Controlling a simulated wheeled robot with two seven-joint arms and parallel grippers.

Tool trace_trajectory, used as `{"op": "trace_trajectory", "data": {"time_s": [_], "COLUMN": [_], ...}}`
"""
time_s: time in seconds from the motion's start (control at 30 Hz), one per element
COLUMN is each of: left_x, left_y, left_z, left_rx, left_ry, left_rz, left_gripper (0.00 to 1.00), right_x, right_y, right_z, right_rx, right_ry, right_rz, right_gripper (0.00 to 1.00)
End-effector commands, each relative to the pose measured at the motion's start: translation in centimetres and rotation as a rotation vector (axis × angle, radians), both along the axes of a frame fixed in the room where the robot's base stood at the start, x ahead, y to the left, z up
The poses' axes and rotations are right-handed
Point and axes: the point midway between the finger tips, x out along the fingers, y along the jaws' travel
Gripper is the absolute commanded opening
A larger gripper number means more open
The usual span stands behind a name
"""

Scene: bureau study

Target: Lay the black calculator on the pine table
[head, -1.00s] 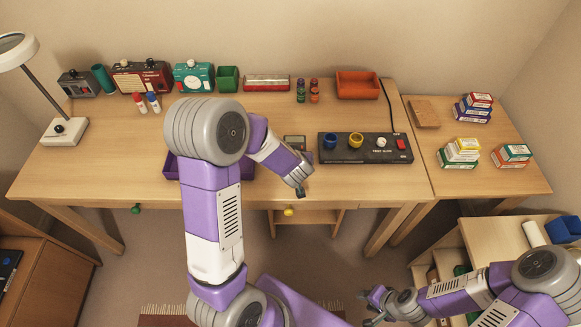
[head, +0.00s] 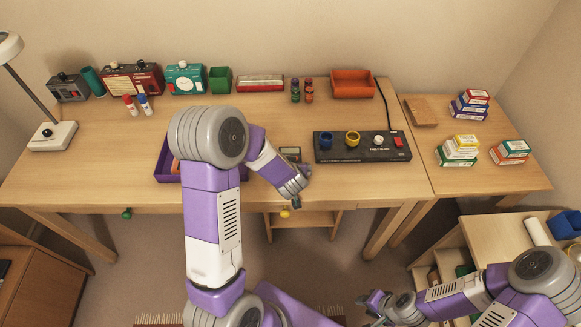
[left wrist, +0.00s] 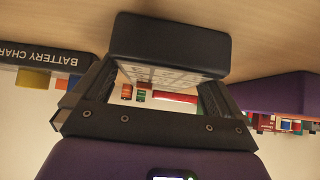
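The black calculator (left wrist: 168,45) is between the dark fingers of my left gripper (left wrist: 158,92) in the left wrist view, its light keyed face partly showing. My right gripper (head: 372,307) is open and empty, low at right.
The battery charger (head: 362,155) with cups lies right of the calculator on the desk (head: 80,180). A purple tray (head: 166,178) is left, partly behind my arm. The side table holds stacked boxes (head: 460,150) and a brown block (head: 420,110); its front left is clear.

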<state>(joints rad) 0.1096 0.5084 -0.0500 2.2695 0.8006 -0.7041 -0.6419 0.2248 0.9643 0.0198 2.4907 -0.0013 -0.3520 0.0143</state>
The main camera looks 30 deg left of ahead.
Motion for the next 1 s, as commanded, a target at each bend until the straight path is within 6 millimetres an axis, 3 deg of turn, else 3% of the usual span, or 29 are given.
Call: {"op": "trace_trajectory", "data": {"time_s": [0.27, 0.7, 1.0], "left_x": [-0.2, -5.6, -7.3], "left_y": [-0.2, -3.3, -4.3], "left_z": [0.8, 7.2, 8.8], "left_rx": [-0.001, -0.001, 0.0], "left_ry": [0.0, -0.002, 0.0], "left_rz": [-0.001, -0.003, 0.0], "left_gripper": [1.0, 1.0, 1.0], "right_x": [0.0, 0.0, 0.0], "right_y": [0.0, 0.0, 0.0], "right_z": [0.5, 4.0, 4.9], "right_rx": [0.0, 0.0, 0.0], "right_ry": [0.0, 0.0, 0.0], "right_rz": [0.0, 0.0, 0.0], "right_gripper": [0.39, 0.39, 0.39]}}
